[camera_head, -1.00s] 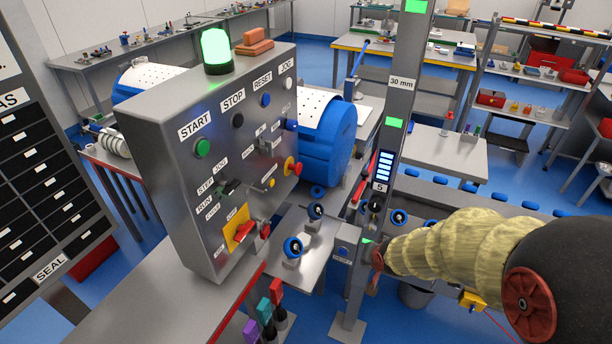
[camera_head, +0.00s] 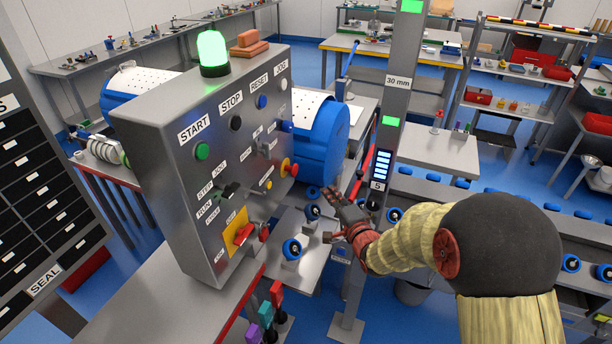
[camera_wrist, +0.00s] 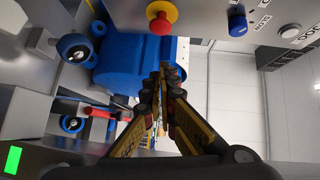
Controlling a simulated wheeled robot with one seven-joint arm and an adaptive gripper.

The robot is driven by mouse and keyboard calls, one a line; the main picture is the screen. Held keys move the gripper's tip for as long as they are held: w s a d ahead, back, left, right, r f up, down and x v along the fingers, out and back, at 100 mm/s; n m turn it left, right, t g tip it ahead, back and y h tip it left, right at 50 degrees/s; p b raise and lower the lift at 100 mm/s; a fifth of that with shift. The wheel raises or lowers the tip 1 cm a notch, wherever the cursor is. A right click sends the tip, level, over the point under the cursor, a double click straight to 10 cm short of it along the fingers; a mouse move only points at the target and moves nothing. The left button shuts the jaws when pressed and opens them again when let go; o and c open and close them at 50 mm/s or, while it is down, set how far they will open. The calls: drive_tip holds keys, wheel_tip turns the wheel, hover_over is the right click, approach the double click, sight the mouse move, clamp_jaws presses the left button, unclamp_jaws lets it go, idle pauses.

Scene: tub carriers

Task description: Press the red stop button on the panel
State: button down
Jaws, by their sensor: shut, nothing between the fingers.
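The grey control panel (camera_head: 207,255) stands left of centre in the head view. A red mushroom button on a yellow collar (camera_head: 288,168) sits near its right edge; it also shows at the top of the wrist view (camera_wrist: 160,20). The button below the STOP label (camera_head: 236,123) looks dark, not red. My gripper (camera_head: 335,208) is right of and below the mushroom button, apart from the panel. In the wrist view my gripper's fingers (camera_wrist: 171,76) are together and empty, with the mushroom button beyond their tips.
The panel also has a green START button (camera_head: 202,152), a red-and-yellow rotary switch (camera_head: 243,233) and a blue knob (camera_wrist: 238,20). A grey post (camera_head: 385,135) stands close right of my gripper. A blue drum (camera_head: 322,155) is behind the panel. Blue rollers (camera_head: 292,249) lie below.

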sight(291, 169)
drive_tip(key=s+a+b+x, duration=0.1)
drive_tip(key=a+b+x, duration=0.1)
drive_tip(key=x, duration=1)
drive_tip(key=shift+w+a+f+b, duration=0.25)
drive_tip(key=shift+w+a+b, duration=0.05)
drive_tip(key=shift+a, duration=0.1)
drive_tip(key=shift+w+a+b, duration=0.15)
drive_tip(key=shift+a+b, duration=0.05)
drive_tip(key=shift+a, duration=0.25)
drive_tip(key=shift+w+a+b, duration=0.2)
drive_tip(key=shift+a, duration=0.25)
